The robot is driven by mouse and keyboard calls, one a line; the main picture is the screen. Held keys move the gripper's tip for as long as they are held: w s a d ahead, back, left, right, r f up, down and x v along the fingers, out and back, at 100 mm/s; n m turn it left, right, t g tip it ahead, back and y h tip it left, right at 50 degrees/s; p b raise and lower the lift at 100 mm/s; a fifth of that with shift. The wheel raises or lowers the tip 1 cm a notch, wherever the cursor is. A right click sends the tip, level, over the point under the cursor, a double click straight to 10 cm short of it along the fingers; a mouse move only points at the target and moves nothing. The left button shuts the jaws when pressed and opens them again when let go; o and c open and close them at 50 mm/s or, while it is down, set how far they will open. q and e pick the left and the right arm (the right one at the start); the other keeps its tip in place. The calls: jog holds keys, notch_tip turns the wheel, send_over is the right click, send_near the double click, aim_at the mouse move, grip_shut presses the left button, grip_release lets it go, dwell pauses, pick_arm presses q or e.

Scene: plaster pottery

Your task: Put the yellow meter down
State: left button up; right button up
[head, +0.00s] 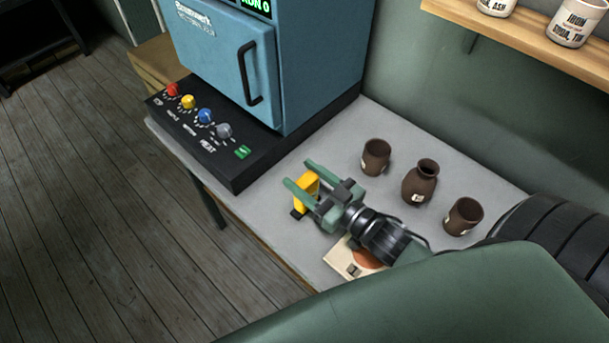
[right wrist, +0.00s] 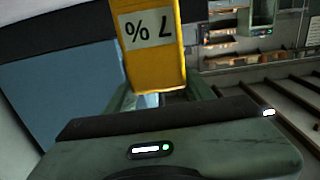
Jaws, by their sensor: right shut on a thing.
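The yellow meter (head: 306,187) is in the head view, between the fingers of my right gripper (head: 302,177), over the light grey table top. In the right wrist view the meter (right wrist: 155,65) stands large between the fingers, with a pale label reading "% 7" upside down. My right gripper (right wrist: 160,98) is shut on it. I cannot tell whether the meter's dark lower end touches the table. My left gripper is in neither view.
A blue kiln (head: 270,60) stands on a black base with coloured knobs, left of the gripper. Brown pots (head: 376,157), (head: 420,183), (head: 463,216) stand to the right. A pale board (head: 345,262) lies partly under my arm. The grey table (head: 290,240) is bare around the meter.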

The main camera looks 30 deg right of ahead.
jog(key=shift+f, duration=0.1)
jog(key=o, duration=1.6)
jog(key=shift+c, duration=0.2)
jog(key=shift+r, duration=0.2)
jog(key=b+v, duration=0.2)
jog(key=v, duration=1)
